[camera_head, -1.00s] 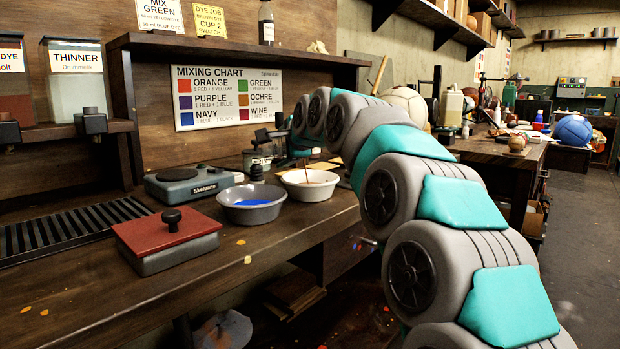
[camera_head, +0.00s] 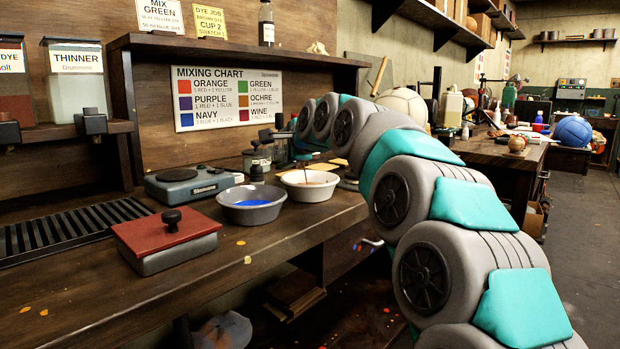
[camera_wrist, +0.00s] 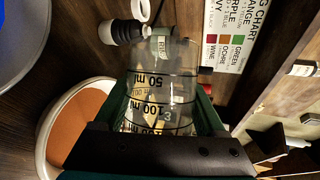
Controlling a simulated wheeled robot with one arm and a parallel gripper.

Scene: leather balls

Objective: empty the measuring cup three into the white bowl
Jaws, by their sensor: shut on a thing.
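My gripper (camera_wrist: 165,110) is shut on a clear measuring cup (camera_wrist: 162,80) marked 3, with black ml lines; it fills the middle of the wrist view. The cup looks clear, and I cannot tell how much is in it. The white bowl (camera_head: 310,194) stands on the bench in the head view, with brownish-orange liquid inside. It also shows at the lower left of the wrist view (camera_wrist: 45,135), beside the cup. In the head view my arm hides most of the gripper and cup behind the bowl. A thin dark line shows above the bowl there.
A grey bowl (camera_head: 250,214) with blue liquid stands just left of the white bowl. A scale (camera_head: 194,186) and a red-lidded box (camera_head: 166,238) lie further left. The mixing chart (camera_head: 227,98) hangs behind. The bench front is clear.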

